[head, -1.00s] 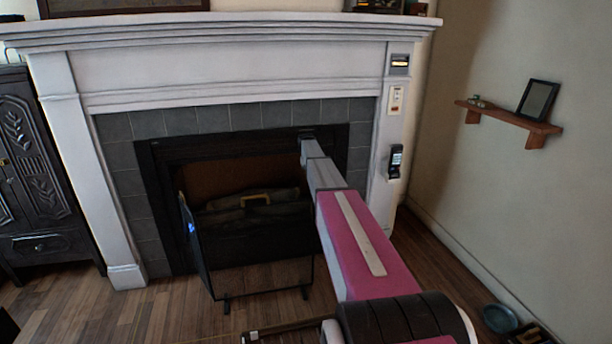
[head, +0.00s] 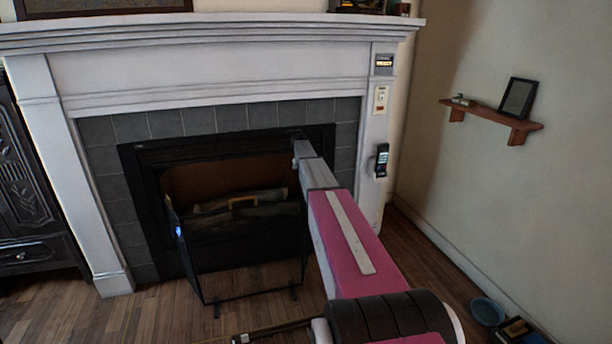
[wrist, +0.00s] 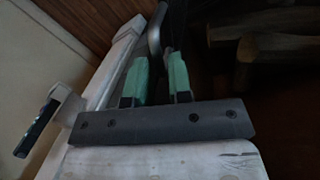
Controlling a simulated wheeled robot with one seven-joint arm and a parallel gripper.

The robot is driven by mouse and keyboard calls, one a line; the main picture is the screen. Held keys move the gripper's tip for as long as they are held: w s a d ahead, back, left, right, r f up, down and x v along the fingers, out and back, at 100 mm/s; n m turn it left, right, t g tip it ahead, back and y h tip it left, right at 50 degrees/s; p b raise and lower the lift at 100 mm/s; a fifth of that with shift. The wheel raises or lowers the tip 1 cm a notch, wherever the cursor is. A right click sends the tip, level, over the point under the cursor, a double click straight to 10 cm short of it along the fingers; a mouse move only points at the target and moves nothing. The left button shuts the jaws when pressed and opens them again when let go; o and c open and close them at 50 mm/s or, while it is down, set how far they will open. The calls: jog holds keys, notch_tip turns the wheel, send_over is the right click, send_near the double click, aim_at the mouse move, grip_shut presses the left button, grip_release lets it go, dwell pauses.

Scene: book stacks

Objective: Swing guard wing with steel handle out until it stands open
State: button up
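The fire guard stands in front of the fireplace opening. The guard's right side is largely hidden behind my arm. In the wrist view a grey steel handle (wrist: 155,34) curves just beyond my gripper (wrist: 158,62). The two green fingers stand apart, with the handle's lower end close to the gap between their tips. Whether they touch it is unclear. In the head view my gripper is at the opening's upper right, its fingers too small to read.
A white mantel surround (head: 86,180) frames the opening, and its right post carries a black phone-like device (head: 381,160). A dark cabinet (head: 30,200) stands left. A wall shelf (head: 490,113) and a blue bowl (head: 487,312) are at right.

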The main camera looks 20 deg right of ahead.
jog(key=shift+o, duration=0.9)
notch_tip(320, 180, up, 11)
jog(key=a, duration=0.2)
jog(key=shift+w+f, duration=0.2)
jog(key=shift+w, duration=0.25)
